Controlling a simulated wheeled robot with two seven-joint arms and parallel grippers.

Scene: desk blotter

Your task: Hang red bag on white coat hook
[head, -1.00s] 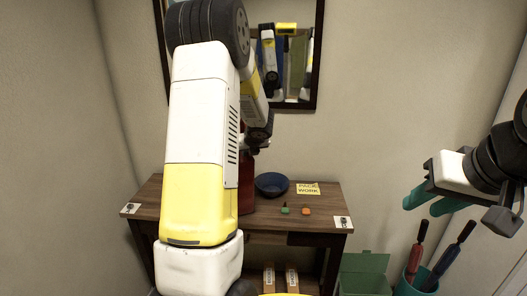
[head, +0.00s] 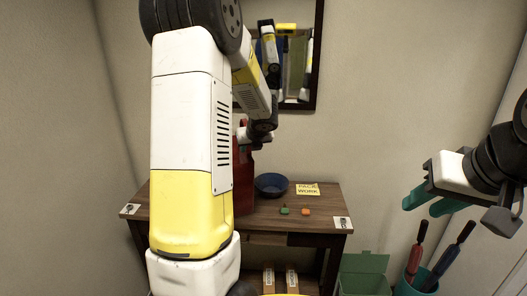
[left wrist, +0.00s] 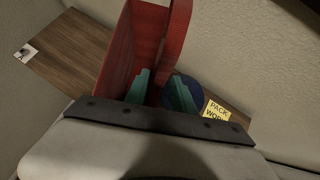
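The red bag (head: 243,180) stands upright on the wooden desk (head: 325,210), partly hidden by my left arm in the head view. Its open body (left wrist: 118,55) and broad handle strap also fill the upper middle of the left wrist view. My left gripper (head: 242,135) is at the handle, above the bag's body. In the left wrist view its teal fingers (left wrist: 160,88) are apart, with the strap running down between them. Firm contact does not show. My right gripper (head: 430,203) is open and empty, far right. I cannot see a white coat hook.
A blue bowl (head: 272,184) stands right of the bag. A yellow note (head: 308,189) and small green (head: 285,211) and orange (head: 306,212) items lie nearby. A framed mirror (head: 298,100) hangs behind. A green bin (head: 363,275) and teal holder (head: 417,283) stand lower right.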

